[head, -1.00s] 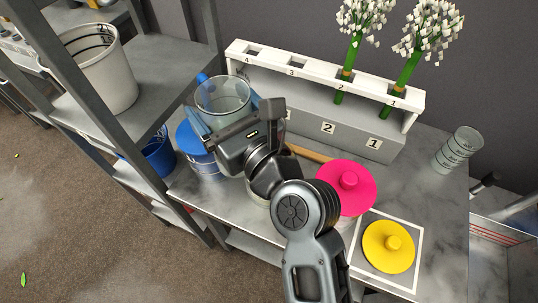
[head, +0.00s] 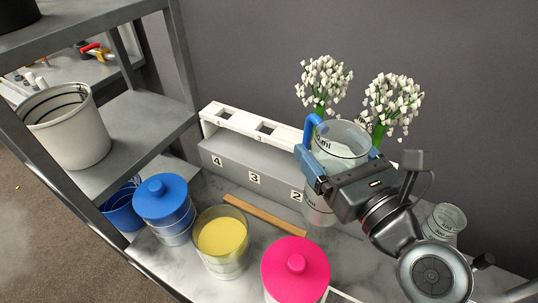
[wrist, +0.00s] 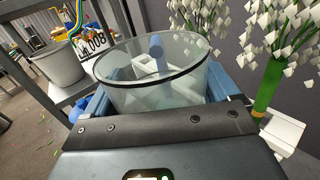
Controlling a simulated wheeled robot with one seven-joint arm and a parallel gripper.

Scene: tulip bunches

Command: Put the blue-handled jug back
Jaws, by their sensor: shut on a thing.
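The blue-handled jug (head: 342,141) is clear with dark markings and a blue handle (head: 310,128) on its left. My gripper (head: 330,172) is shut around the jug's body and holds it upright in front of the white numbered rack. In the wrist view the jug's open rim (wrist: 155,62) fills the middle between the jaws, with the blue handle seen through the glass on the far side. The jug's lower part is partly hidden by my gripper. I cannot tell whether its base touches the table.
A blue-lidded jar (head: 165,205), an open jar with yellow contents (head: 221,238), a pink-lidded jar (head: 295,268) and a wooden stick (head: 264,215) are on the table. Stacked clear cups (head: 446,220) stand right. Grey shelving (head: 140,135) is left.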

